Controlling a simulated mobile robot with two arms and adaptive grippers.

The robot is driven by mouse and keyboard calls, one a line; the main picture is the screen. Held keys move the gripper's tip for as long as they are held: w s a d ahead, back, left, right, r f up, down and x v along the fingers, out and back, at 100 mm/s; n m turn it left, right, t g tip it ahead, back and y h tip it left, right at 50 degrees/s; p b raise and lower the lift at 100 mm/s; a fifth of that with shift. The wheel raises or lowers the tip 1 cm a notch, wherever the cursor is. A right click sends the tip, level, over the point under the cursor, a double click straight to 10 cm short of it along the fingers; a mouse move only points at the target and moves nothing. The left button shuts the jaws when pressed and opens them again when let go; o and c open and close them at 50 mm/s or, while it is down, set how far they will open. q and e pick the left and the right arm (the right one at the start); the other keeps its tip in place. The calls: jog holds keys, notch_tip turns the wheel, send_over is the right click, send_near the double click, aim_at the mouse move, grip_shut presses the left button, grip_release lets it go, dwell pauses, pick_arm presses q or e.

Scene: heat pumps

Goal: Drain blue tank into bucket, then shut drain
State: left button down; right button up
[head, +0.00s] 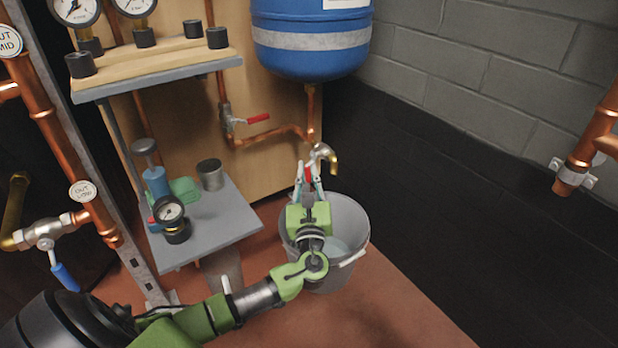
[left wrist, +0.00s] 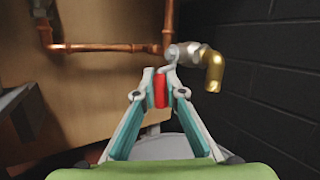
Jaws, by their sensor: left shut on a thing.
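The blue tank (head: 311,40) hangs on the wooden panel at the top of the head view. A copper pipe (head: 311,105) runs down from it to the drain tap (head: 325,156) with a brass spout, which also shows in the left wrist view (left wrist: 213,70). My left gripper (head: 309,170) is shut on the tap's red drain handle (left wrist: 161,90), which points down from the valve. The grey bucket (head: 355,228) stands on the floor below the spout, partly hidden by my gripper. Pale liquid seems to show inside it. No stream from the spout is visible. My right gripper is not in view.
Another valve with a red lever (head: 258,118) sits on the branch pipe left of the drain tap. A grey shelf (head: 225,225) with a gauge, a blue tool and a cup stands left of the bucket. Floor right of the bucket is clear up to the dark wall.

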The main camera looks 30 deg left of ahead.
pick_arm(q)
jog(key=shift+w+a+f+m+t+b, duration=0.1)
jog(key=shift+a+f+m+t+b, duration=0.2)
jog(key=shift+m+t+b, duration=0.55)
jog(key=shift+r+t+b, duration=0.15)
jog(key=shift+t+b, duration=0.2)
jog(key=shift+b, duration=0.2)
jog(key=c, duration=2.1)
grip_release()
jog(key=shift+y, duration=0.3)
jog(key=v, duration=1.2)
